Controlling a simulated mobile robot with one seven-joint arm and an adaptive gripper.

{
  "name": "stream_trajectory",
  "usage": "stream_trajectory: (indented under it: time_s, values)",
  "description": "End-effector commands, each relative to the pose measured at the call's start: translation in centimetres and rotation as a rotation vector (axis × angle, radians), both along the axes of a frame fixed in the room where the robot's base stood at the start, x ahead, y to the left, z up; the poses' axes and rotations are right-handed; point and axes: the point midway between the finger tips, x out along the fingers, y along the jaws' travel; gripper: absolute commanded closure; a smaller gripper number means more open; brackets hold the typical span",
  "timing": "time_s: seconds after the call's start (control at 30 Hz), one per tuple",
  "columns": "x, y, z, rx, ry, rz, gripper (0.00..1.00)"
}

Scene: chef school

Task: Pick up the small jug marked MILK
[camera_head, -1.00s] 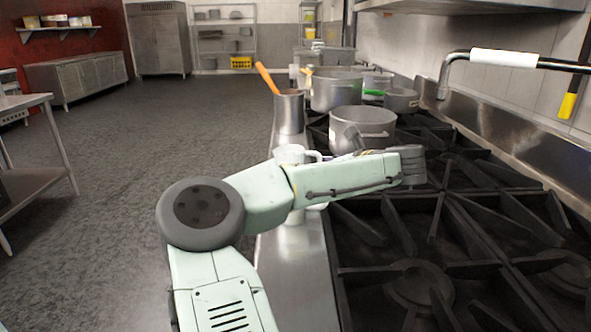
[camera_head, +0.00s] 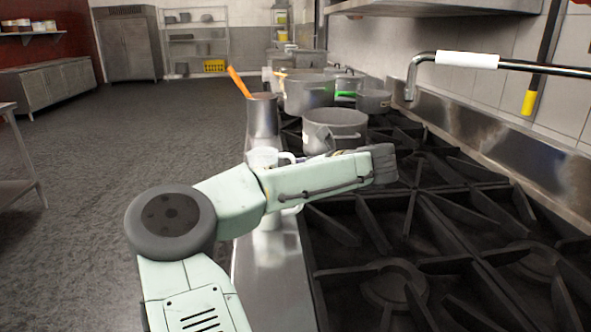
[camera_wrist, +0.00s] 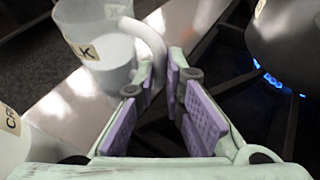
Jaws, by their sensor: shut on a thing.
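A small whitish jug (camera_wrist: 95,45) is at the upper left of the wrist view. Its label shows only the end, a letter K. Its handle curves toward my gripper (camera_wrist: 170,75), whose purple-padded fingers are shut on that handle; the left finger hides the exact contact. The jug also shows in the head view (camera_head: 263,156), standing upright on the steel ledge left of the stove, partly behind my arm. My gripper is mostly hidden behind my arm in the head view.
A second jug (camera_wrist: 14,145), labelled CR, is close at the lower left of the wrist view. A pot (camera_wrist: 290,40) sits over a lit blue flame at right. In the head view, a steel container (camera_head: 263,118) with an orange-handled utensil and a pot (camera_head: 335,128) stand beyond the jug.

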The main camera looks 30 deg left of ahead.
Motion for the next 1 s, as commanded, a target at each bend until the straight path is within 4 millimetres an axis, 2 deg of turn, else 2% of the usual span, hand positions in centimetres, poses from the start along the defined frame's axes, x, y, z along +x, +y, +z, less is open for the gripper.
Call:
stream_trajectory:
  time_s: [0.67,1.0]
  values:
    - [0.0,0.0,7.0,0.000,-0.001,0.000,1.00]
    - [-2.3,3.1,6.6,0.000,-0.001,0.003,1.00]
